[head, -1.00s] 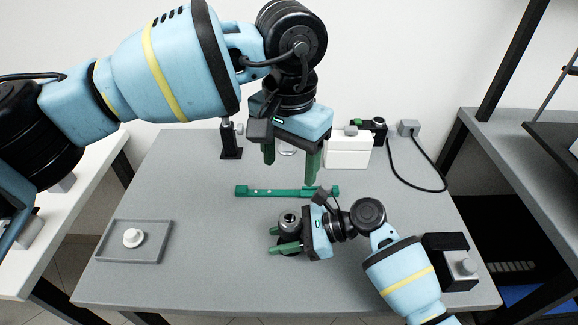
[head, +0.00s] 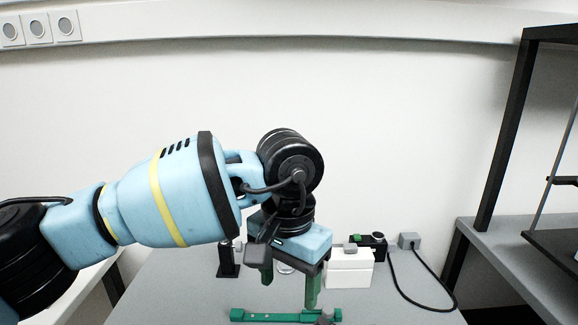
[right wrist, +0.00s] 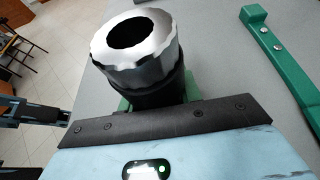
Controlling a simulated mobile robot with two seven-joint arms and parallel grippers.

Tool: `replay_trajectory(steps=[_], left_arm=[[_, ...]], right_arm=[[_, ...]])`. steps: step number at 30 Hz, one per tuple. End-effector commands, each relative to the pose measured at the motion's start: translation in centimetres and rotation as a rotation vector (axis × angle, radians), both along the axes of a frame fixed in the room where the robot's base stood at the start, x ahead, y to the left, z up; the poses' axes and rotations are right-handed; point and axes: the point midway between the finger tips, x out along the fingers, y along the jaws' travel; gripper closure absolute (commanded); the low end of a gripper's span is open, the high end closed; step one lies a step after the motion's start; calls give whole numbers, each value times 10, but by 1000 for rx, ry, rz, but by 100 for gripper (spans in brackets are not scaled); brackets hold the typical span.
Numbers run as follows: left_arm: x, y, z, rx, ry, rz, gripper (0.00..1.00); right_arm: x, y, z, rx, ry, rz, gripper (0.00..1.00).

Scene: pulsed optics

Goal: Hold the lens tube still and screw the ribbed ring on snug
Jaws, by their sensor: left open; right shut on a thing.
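In the right wrist view, the lens tube (right wrist: 155,95) is a black cylinder. A silver ring with a scalloped edge, the ribbed ring (right wrist: 136,62), sits on its top; I cannot tell how tightly. My right gripper (right wrist: 158,103) is shut on the lens tube, its green fingers partly hidden behind it. In the head view, my left gripper (head: 290,284) is open and empty, green fingers pointing down above the back of the table. The tube and ring are outside the head view now.
A green bar (head: 272,316) lies on the grey table, below the left gripper in the head view; it also shows in the right wrist view (right wrist: 279,55). Behind are a black post (head: 228,262), a white box (head: 350,268) and a cable (head: 402,293). A shelf frame (head: 500,140) stands at right.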

Motion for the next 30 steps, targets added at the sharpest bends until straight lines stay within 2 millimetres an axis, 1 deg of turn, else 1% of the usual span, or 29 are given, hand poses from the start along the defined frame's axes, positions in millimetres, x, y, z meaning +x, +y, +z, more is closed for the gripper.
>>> replay_trajectory(steps=[1,30], left_arm=[[0,0,0,0,0,0,36],[-1,0,10,0,-11,0,36]], right_arm=[[-2,-2,-6,-11,10,0,100],[-1,-1,-1,-5,5,0,100]])
